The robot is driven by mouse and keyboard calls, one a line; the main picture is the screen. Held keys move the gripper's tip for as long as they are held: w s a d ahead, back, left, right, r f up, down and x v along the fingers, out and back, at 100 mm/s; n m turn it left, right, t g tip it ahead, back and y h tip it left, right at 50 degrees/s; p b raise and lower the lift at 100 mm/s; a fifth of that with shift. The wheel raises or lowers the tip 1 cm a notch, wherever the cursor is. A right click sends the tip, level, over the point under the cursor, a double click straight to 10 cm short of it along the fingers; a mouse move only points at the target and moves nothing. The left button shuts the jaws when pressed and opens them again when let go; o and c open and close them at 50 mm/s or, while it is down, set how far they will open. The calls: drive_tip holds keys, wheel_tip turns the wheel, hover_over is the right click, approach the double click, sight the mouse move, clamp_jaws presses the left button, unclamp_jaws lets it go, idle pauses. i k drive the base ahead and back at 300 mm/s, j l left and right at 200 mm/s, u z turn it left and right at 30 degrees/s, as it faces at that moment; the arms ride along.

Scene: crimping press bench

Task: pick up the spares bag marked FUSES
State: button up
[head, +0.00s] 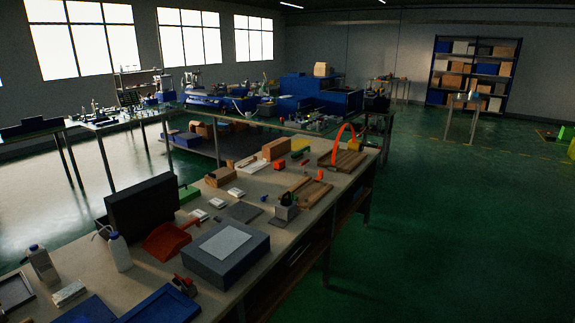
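Three small pale flat packets lie in a slanting row on the long bench: a far one (236,192), a middle one (216,202) and a near one (199,215). They look like small bags, but they are too small to read any marking. I cannot tell which one, if any, is marked FUSES. They lie apart from each other on the bare bench top, left of a dark grey flat plate (243,212). My gripper is not in view.
The long bench (268,182) runs away to the right. Around the packets stand a black upright case (142,215), a red dustpan-like piece (167,241), a grey box (226,253), a green block (188,194) and a cardboard box (220,177). Green floor (450,240) is clear at right.

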sight(235, 192)
drive_tip(key=i+z, duration=0.2)
drive_tip(key=i, duration=0.55)
drive_tip(key=i+j+z, duration=0.2)
drive_tip(key=i, duration=0.6)
drive_tip(key=i+u, duration=0.35)
drive_tip(key=i+l+u, duration=0.3)
drive_tip(key=i, duration=0.15)
drive_tip(key=i+j+u, duration=0.1)
drive_tip(key=u, duration=0.35)
drive_tip(key=i+u, duration=0.3)
drive_tip(key=u, duration=0.15)
drive_tip(key=i+u, duration=0.2)
drive_tip(key=u, duration=0.25)
drive_tip(key=i+l+u, duration=0.15)
drive_tip(key=u, duration=0.3)
